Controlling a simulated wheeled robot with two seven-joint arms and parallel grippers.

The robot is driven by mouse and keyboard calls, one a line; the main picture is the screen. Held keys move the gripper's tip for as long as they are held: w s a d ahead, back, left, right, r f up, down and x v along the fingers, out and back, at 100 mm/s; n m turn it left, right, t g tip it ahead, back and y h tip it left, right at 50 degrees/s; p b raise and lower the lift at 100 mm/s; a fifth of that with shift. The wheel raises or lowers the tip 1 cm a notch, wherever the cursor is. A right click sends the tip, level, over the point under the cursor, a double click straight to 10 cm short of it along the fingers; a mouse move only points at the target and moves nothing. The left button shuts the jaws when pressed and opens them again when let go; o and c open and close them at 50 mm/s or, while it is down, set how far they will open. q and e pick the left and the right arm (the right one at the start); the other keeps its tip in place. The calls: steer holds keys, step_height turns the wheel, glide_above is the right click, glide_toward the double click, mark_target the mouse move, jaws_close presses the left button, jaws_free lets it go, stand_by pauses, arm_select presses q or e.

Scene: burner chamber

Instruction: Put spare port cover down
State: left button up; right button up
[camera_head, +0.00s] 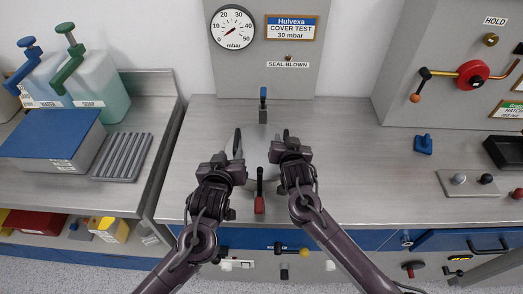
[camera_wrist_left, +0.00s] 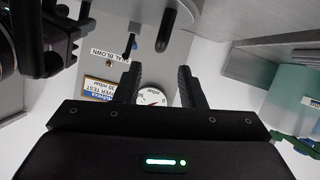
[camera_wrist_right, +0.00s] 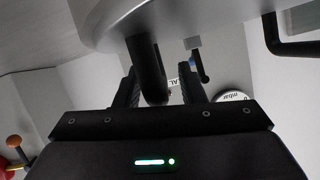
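My left gripper (camera_head: 238,145) is over the bench left of centre; its fingers stand apart with nothing between them in the left wrist view (camera_wrist_left: 158,85). My right gripper (camera_head: 287,138) is just to its right. In the right wrist view a smooth grey rounded piece (camera_wrist_right: 170,15), which looks like the spare port cover, is close at the top. Its dark knob-like handle (camera_wrist_right: 148,72) is between my right fingers (camera_wrist_right: 157,80). A gap shows beside one finger, so the hold is unclear.
A red-and-black lever (camera_head: 259,190) is between my arms and a blue-topped one (camera_head: 263,105) is behind. A gauge panel (camera_head: 265,70) stands at the back. A blue fitting (camera_head: 423,144) and a grey plate (camera_head: 468,182) are right. The bench (camera_head: 350,165) between is clear.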

arm_select(q)
steer(key=shift+v, duration=1.2)
arm_select(e)
steer(key=v, duration=1.2)
steer(key=shift+o, duration=0.3)
steer(key=o, duration=0.9)
steer(key=shift+o, duration=0.2)
arm_select(q)
step_height(320, 180, up, 6)
steer(key=p, duration=0.6)
arm_select(e)
steer(key=v, duration=0.8)
arm_select(q)
steer(key=shift+r, duration=0.1)
arm_select(e)
steer(key=shift+d, duration=0.1)
